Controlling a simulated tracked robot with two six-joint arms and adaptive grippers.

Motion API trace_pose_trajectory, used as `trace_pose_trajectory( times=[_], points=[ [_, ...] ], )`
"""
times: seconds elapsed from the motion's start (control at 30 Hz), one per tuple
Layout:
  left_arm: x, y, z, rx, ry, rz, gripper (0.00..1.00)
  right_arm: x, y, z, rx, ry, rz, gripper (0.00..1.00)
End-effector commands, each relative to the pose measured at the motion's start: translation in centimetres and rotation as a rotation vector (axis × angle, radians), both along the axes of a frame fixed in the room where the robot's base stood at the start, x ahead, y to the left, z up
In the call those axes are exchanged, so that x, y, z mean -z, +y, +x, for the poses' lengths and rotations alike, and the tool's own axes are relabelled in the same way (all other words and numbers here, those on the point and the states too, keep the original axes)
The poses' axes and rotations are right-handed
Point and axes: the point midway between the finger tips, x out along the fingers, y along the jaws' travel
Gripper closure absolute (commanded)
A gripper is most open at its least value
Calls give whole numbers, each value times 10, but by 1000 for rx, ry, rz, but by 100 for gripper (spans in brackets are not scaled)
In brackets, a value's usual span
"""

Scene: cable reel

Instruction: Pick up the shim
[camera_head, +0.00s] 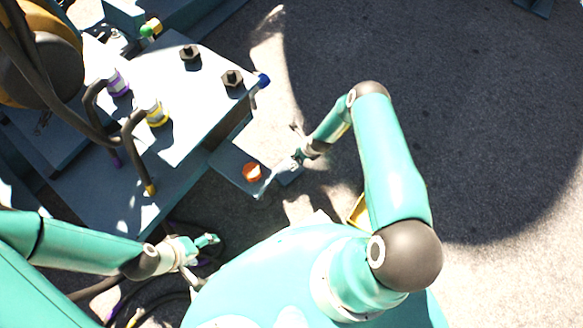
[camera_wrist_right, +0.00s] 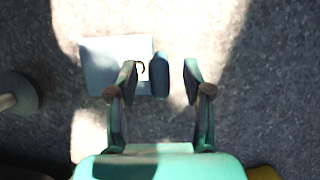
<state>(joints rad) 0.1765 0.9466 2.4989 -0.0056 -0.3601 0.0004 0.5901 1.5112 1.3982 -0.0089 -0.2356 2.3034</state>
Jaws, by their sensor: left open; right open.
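I cannot pick out the shim with certainty. A small dark blue block (camera_wrist_right: 162,76) shows between the fingers of my right gripper (camera_wrist_right: 160,66) in the right wrist view, nearer the left finger. A flat grey-blue plate (camera_wrist_right: 98,62) lies left of it, with a small white patch bearing a dark hook-shaped mark (camera_wrist_right: 142,70). The right gripper is open, its fingers apart. My left gripper (camera_head: 206,252) is open and empty at lower left.
A bench with a light top (camera_head: 190,85) stands at upper left, carrying two dark bolts (camera_head: 232,78) and purple and yellow cable connectors (camera_head: 157,113). Loose cables (camera_head: 150,300) lie near my left gripper.

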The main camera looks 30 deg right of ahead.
Motion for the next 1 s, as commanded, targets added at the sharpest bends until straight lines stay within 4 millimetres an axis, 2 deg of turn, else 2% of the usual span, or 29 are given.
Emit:
trace_pose_trajectory(
  times=[0.03,0.13,0.47,0.77,1.0],
  points=[
    [9,0,0,0,0,0,21,11,1,6,-1,-2,-1,50],
    [13,0,0,0,0,0,21,22,2,9,-1,0,1,50],
    [14,0,0,0,0,0,21,25,3,12,-2,0,-1,50],
    [14,0,0,0,0,0,21,25,2,12,-2,0,-1,100],
    [14,0,0,0,0,0,21,25,2,12,-2,0,-1,100]
  ],
)
